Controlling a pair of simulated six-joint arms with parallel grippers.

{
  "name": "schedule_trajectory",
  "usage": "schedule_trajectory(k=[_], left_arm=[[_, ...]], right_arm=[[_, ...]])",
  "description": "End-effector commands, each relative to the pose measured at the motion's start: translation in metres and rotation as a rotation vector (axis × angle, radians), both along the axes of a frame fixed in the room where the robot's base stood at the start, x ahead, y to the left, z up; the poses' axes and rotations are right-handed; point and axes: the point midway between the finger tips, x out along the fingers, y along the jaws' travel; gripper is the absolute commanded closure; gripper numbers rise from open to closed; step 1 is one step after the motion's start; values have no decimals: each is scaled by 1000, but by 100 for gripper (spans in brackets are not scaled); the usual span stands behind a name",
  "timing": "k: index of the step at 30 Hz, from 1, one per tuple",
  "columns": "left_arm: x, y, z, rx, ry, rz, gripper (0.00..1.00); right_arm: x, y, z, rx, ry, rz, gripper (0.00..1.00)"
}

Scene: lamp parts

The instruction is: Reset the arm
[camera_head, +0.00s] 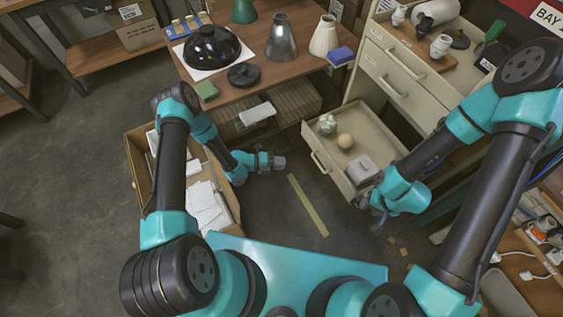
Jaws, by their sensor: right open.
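My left gripper (276,162) hangs over the floor between the cardboard box and the open drawer, apart from both; its fingers are too small to read. My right gripper (375,212) is open beside the front right corner of the drawer (318,163), with nothing seen between its fingers. In the drawer lie a pale patterned ball-like bulb (327,123), a tan round bulb (345,141) and a grey box (362,170). On the wooden table (262,77) stand a black dome shade (211,47), a silver shade (281,42) and a cream pleated shade (324,37).
The open cardboard box (141,170) with white foam pieces stands left of my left gripper. The pulled-out drawer juts from the cabinet (395,82). Yellow tape (307,205) marks the floor, which is mostly clear. A cluttered bench (535,265) is at the right.

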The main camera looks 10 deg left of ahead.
Motion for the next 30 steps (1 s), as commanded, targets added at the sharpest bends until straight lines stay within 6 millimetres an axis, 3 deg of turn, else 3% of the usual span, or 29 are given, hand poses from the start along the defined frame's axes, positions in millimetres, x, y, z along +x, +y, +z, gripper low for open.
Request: schedule_trajectory(k=[8,13,22,30], left_arm=[[1,1,1,3,19,10,77],[7,8,7,22,185,92,77],[0,41,32,29,850,496,77],[-46,73,65,-67,1459,983,77]], right_arm=[[0,0,0,0,0,0,57],[0,0,0,0,0,0,57],[0,0,0,0,0,0,57],[0,0,0,0,0,0,57]])
